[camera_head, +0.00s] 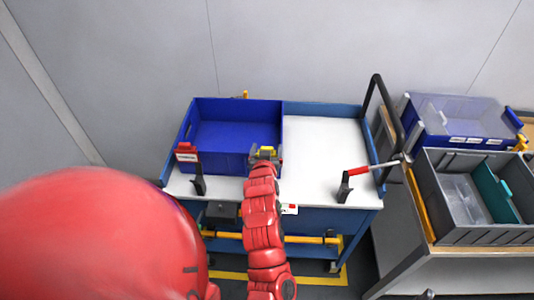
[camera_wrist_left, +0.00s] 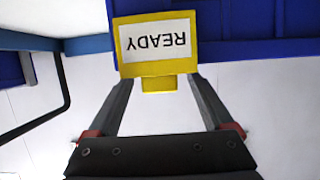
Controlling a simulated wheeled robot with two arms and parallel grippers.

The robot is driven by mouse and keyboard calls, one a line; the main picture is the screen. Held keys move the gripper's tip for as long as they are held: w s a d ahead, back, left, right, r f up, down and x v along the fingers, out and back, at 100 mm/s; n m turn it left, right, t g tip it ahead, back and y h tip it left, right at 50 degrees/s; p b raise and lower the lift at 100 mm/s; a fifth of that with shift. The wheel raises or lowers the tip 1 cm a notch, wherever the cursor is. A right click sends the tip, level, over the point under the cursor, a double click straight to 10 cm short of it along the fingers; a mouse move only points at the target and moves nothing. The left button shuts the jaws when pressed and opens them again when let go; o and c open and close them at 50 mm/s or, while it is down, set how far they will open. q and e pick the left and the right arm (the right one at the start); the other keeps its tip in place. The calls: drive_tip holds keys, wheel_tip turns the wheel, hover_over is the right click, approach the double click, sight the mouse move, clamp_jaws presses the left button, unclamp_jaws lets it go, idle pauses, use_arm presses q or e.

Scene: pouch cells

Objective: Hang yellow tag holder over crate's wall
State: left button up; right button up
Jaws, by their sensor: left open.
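The yellow tag holder (camera_head: 267,150) is at the top of the front wall of the blue crate (camera_head: 225,162), near its right corner. In the left wrist view the tag holder (camera_wrist_left: 185,66) carries a white READY label, upside down in the picture, against the blue wall (camera_wrist_left: 240,52). Whether its clip sits over the rim is hidden. My left gripper (camera_wrist_left: 160,82) is open, its fingertips apart on either side of the holder's small yellow tab. In the head view the left gripper (camera_head: 264,159) is right at the crate's front. My right gripper is out of view.

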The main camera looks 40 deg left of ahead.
use_arm(q)
drive_tip(key=shift+w, duration=0.1)
drive_tip(key=c, duration=1)
